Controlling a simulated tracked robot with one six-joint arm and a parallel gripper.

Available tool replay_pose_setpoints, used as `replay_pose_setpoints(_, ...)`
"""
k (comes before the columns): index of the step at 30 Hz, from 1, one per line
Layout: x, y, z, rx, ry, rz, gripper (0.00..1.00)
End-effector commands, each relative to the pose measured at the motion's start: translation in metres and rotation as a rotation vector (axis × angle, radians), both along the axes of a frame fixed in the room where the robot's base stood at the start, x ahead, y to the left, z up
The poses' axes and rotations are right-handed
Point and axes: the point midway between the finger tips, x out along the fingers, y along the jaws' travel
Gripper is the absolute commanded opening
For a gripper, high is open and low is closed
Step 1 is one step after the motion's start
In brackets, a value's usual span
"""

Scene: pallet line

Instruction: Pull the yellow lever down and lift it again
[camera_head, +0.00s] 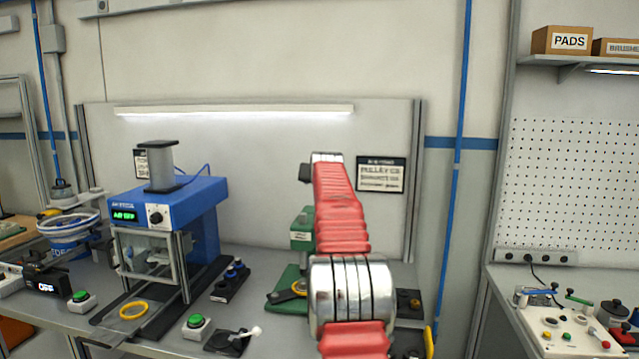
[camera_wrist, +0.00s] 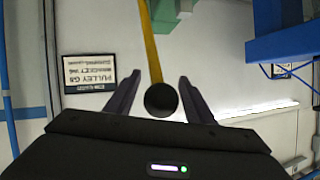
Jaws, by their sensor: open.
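In the wrist view the yellow lever (camera_wrist: 150,40) comes down from the top edge and ends in a round black knob (camera_wrist: 161,99). My gripper (camera_wrist: 159,80) is open, with one finger on each side of the knob and a visible gap to both. I cannot tell how deep the knob sits between the fingers. In the head view my red arm hides the lever and most of the green press (camera_head: 302,228) it stands in front of.
A blue machine (camera_head: 170,203) stands left on the bench, with green buttons (camera_head: 196,322) and a yellow ring (camera_head: 133,310) near it. A sign (camera_head: 381,174) hangs on the back panel. A second bench (camera_head: 500,290) with a pegboard is at the right.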

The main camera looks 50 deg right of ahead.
Motion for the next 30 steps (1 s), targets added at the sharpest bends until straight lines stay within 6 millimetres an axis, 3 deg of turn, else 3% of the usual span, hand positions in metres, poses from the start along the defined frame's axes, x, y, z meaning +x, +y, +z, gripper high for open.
replay_pose_setpoints(11,-0.014,0.013,0.009,-0.001,-0.001,0.000,0.49)
replay_pose_setpoints(30,-0.060,0.053,0.035,-0.001,-0.002,-0.001,0.49)
